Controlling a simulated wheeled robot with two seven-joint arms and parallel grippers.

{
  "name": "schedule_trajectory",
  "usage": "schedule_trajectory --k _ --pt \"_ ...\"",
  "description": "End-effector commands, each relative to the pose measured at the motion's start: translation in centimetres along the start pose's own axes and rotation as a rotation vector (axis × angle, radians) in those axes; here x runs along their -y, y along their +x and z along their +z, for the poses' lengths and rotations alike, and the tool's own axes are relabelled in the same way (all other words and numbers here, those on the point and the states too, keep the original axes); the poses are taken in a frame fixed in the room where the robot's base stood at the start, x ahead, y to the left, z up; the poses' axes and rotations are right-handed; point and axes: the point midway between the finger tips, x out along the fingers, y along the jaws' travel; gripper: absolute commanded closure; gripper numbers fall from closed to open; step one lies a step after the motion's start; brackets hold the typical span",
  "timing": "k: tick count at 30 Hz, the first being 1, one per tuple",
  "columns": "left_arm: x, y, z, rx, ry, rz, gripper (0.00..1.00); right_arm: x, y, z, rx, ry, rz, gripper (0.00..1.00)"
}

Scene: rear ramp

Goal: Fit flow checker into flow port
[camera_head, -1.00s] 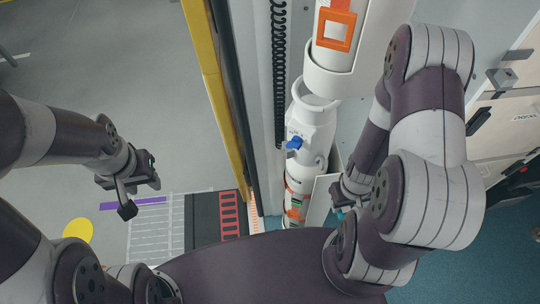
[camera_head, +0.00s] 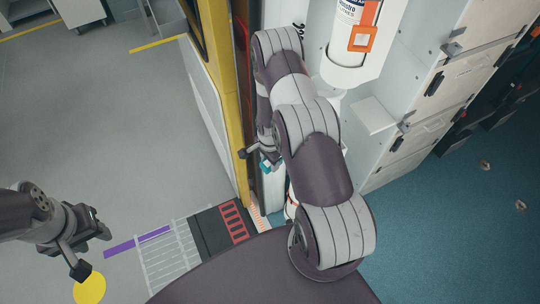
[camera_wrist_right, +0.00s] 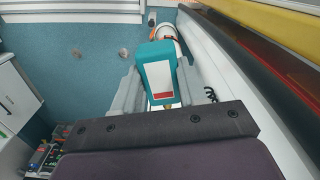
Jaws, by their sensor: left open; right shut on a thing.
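The flow checker is most likely the teal device with a white and red label (camera_wrist_right: 160,74). My right gripper (camera_wrist_right: 160,90) is shut on it in the right wrist view. In the head view, my right gripper (camera_head: 258,160) is beside the yellow-edged doorway, with a small teal part of the device (camera_head: 267,166) showing. My left gripper (camera_head: 92,248) is open and empty over the floor at lower left. I cannot make out the flow port in either view. My right arm hides much of the wall behind it.
A white cylinder (camera_head: 345,42) with an orange square frame (camera_head: 362,38) stands in a holder at the top. White cabinets (camera_head: 425,85) line the right. A yellow door edge (camera_head: 232,110) runs left of my right gripper. The grey floor at left is mostly clear.

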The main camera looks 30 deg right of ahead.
Motion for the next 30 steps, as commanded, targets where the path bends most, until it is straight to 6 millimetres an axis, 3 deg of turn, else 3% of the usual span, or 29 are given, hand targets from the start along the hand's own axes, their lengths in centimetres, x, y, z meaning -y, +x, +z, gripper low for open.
schedule_trajectory --k 9,16,21,30 --pt "0.0 1.4 0.2 0.000 0.000 0.000 0.57 0.1 0.5 0.0 -0.002 -0.004 0.000 0.88" --pt "0.0 0.7 0.1 0.000 0.000 0.000 0.57 0.0 0.0 -2.9 -0.003 0.000 0.000 0.88" --pt "0.0 1.3 0.1 0.000 0.000 0.000 0.57 0.1 0.2 -4.7 -0.003 -0.001 0.001 0.88" --pt "0.0 1.4 0.2 0.000 0.000 0.000 0.57 0.0 0.1 -5.8 -0.002 -0.003 0.001 0.88"
